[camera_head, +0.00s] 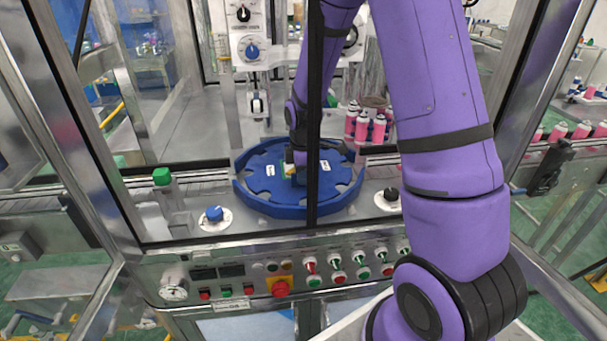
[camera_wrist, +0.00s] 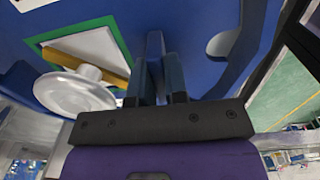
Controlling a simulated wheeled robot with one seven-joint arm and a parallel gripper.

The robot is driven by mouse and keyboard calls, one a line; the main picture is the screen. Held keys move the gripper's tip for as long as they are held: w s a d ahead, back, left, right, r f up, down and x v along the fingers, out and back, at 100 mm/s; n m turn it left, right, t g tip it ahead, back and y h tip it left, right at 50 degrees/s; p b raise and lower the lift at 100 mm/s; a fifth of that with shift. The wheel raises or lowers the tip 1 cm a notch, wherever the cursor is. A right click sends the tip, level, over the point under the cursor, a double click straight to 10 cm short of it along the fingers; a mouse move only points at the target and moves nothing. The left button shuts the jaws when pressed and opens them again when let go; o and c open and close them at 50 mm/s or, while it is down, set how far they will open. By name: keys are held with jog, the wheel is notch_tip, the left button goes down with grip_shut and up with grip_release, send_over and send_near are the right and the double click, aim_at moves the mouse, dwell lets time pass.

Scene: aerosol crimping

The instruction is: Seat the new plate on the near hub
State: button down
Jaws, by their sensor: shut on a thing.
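The new plate is a blue, notched disc (camera_head: 262,178) with white labels, at the machine's deck behind the dark frame post in the head view. Its blue surface (camera_wrist: 200,22) fills much of the wrist view. My gripper (camera_head: 298,177) is over the plate's middle, partly hidden by the post. In the wrist view my gripper (camera_wrist: 161,85) is shut on an upright blue fin or handle of the plate. A pale metal knob with a round flange (camera_wrist: 75,92) is left of the fingers. The near hub is not distinguishable; I cannot tell whether the plate rests on it.
Pink cans (camera_head: 362,126) stand close behind the plate at right. A green-capped bottle (camera_head: 163,178) and a blue knob (camera_head: 214,214) are at left. A black knob (camera_head: 391,194) is at right. The control panel (camera_head: 270,280) runs along the front.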

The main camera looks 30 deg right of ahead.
jog(key=c, duration=1.1)
grip_release()
notch_tip(320, 180, up, 11)
jog(key=shift+f, duration=0.15)
jog(key=s+a+r+m+t, duration=0.25)
jog(key=s+r+m, duration=0.35)
jog(key=s+r, duration=0.6)
jog(key=s+a+r+m+t, duration=0.1)
jog(key=s+r+m, duration=0.1)
jog(key=s, duration=0.2)
jog(key=s+a+r+m, duration=0.1)
jog(key=s+r+m, duration=0.1)
jog(key=s, duration=0.3)
jog(key=s+a+r+m+t, duration=0.1)
jog(key=s+r+m, duration=0.1)
jog(key=s+m, duration=0.1)
jog(key=shift+s+a+r+t, duration=0.1)
jog(key=shift+s+r+t, duration=0.1)
jog(key=shift+s, duration=0.25)
jog(key=shift+s+r+t, duration=0.15)
jog(key=shift+s, duration=0.3)
